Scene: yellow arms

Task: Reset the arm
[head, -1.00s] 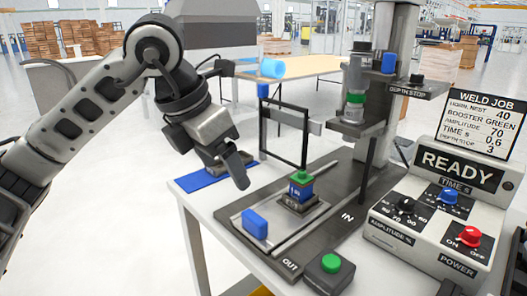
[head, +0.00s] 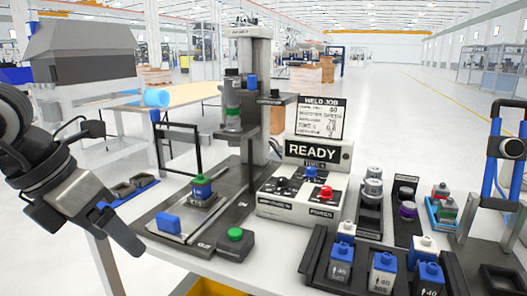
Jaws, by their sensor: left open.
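My left arm comes in from the left. Its grey and black gripper (head: 112,222) hangs off the table's left front edge, fingers pointing down and right. It is open, with nothing seen between the fingers. It is apart from the blue block (head: 168,223) and the green-topped blue part (head: 202,188) on the dark sliding plate of the welding press. My right gripper is not in view.
The welding press (head: 257,90) stands behind the plate. Right of it are the READY control box (head: 300,200), the weld job sign (head: 319,119) and a black rack (head: 312,262) of blue-and-white parts. A green button box (head: 235,240) sits at the front. Floor left of the table is clear.

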